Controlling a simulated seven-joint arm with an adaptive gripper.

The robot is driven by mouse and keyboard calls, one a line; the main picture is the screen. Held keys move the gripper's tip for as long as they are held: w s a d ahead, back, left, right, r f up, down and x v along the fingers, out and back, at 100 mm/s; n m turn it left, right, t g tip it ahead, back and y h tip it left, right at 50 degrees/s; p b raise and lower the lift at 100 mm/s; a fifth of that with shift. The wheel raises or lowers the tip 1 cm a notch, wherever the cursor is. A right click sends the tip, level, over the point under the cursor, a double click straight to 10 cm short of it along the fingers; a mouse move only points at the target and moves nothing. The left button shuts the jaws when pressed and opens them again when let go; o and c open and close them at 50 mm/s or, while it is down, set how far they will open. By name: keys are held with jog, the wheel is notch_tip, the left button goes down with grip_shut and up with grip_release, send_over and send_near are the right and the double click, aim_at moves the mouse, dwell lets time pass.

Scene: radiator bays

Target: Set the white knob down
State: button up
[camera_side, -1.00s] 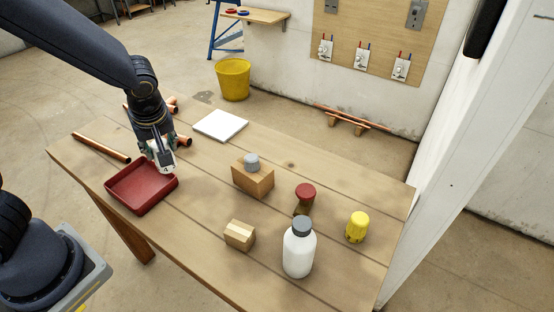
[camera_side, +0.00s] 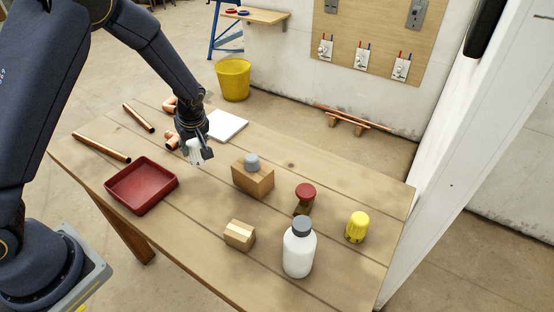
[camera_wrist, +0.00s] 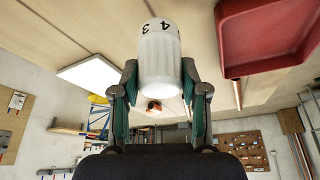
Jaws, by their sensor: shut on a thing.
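The white knob (camera_wrist: 159,60) is ribbed, with dark numbers at one end. My gripper (camera_wrist: 160,85) is shut on it, one finger on each side, in the wrist view. In the side view my gripper (camera_side: 201,153) holds the white knob (camera_side: 193,152) above the table, right of the red tray and in front of the white tile. The knob looks clear of the table top, though the exact height is hard to tell.
The red tray (camera_side: 142,186) stands at the left and the white tile (camera_side: 226,125) behind. A wooden block with a grey knob (camera_side: 252,161), a red knob (camera_side: 305,192), a yellow knob (camera_side: 357,227) and a white bottle (camera_side: 298,252) stand to the right. Copper pipes (camera_side: 101,147) lie at left. Bare planks show right of the tray.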

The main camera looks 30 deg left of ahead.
aim_at(198, 155)
jog(key=shift+w+f, duration=0.25)
jog(key=shift+f, duration=0.15)
jog(key=shift+w+f, duration=0.1)
jog(key=shift+f, duration=1.5)
jog(key=o, duration=1.2)
jog(key=shift+f, duration=0.15)
